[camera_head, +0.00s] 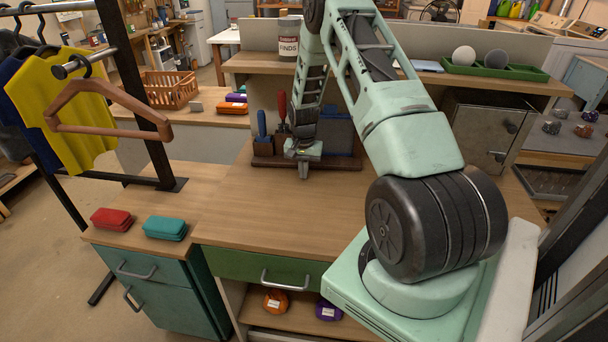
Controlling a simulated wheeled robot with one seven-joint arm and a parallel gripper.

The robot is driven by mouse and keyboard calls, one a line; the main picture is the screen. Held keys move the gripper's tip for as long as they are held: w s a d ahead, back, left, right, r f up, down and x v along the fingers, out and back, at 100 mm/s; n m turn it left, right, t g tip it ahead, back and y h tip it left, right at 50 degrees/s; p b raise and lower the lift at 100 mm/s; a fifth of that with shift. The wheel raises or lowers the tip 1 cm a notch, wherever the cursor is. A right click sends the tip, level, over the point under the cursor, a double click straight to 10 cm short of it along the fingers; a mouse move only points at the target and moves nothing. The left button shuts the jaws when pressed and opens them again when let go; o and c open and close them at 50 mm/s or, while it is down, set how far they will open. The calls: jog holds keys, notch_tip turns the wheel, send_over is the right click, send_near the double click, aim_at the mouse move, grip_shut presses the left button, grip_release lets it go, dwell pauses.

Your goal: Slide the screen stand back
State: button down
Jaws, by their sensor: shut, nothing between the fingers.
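The screen stand seems to be the low reddish-brown wooden rack (265,161) toward the back of the wooden counter. It holds a dark panel with blue edging (340,134) on its right side. A blue-handled tool (262,124) and a red-handled tool (282,108) stand upright at its left. My gripper (303,173) is shut and empty, pointing down at the front of the rack's middle. It hides part of the rack; I cannot tell whether they touch.
The counter (240,205) in front of the rack is clear. A red case (111,219) and a teal case (165,228) lie at left. A metal cabinet (480,130) stands at right. Behind the rack is a raised shelf with a tin (289,38) and green tray (500,69).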

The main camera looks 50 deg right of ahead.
jog(key=shift+a+r, duration=0.1)
jog(key=shift+r, duration=0.45)
jog(key=shift+r+b, duration=0.35)
notch_tip(320, 180, up, 8)
jog(key=b, duration=0.2)
jog(key=shift+r, duration=0.1)
